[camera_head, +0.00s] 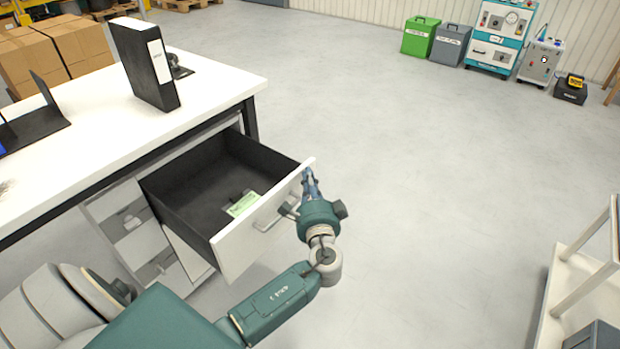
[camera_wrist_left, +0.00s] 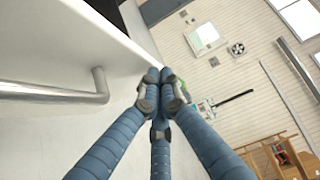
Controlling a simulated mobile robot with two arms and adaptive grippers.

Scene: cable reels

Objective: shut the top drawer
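The top drawer stands pulled out from under the white desk; its white front (camera_head: 237,256) and dark empty-sided box (camera_head: 178,180) show in the head view. Its bar handle (camera_head: 270,213) is on the front and also shows in the left wrist view (camera_wrist_left: 60,93). My left gripper (camera_head: 308,174) is at the right end of the drawer front, beside the handle and not around it. In the left wrist view its fingertips (camera_wrist_left: 160,77) are together with nothing between them, close to the white front's edge (camera_wrist_left: 75,40). I cannot tell whether they touch. My right gripper is not in view.
A green-labelled item (camera_head: 243,203) lies in the drawer. A black binder (camera_head: 145,65) stands on the white desk (camera_head: 85,160). Lower drawers (camera_head: 140,240) are below. A pale frame (camera_head: 578,275) stands at right. The floor between is clear.

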